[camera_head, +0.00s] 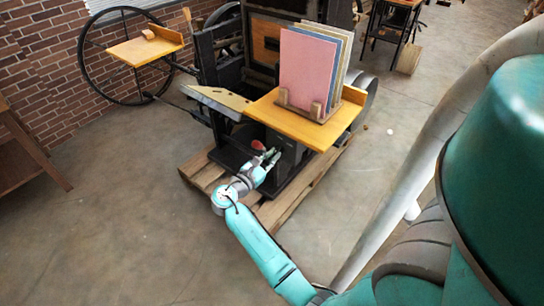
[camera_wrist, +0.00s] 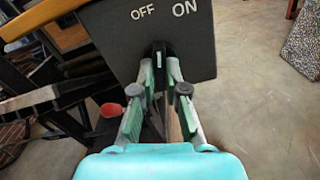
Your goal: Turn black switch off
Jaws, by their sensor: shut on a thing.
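The black switch (camera_wrist: 159,50) is a small lever on the dark panel (camera_wrist: 115,35) in the wrist view, below the white OFF and ON labels. The lever looks upright, roughly between the two labels. My gripper (camera_wrist: 160,65) is shut on it from below, with the fingertips on both sides, hiding much of the lever. In the head view my gripper (camera_head: 272,156) reaches the dark box under the yellow shelf of the press. The switch itself is too small to make out there.
A red knob (camera_wrist: 109,109) is left of my fingers. The yellow shelf (camera_head: 285,122) above holds a rack of coloured boards (camera_head: 305,72). The press stands on a wooden pallet (camera_head: 290,204). Open floor lies in front.

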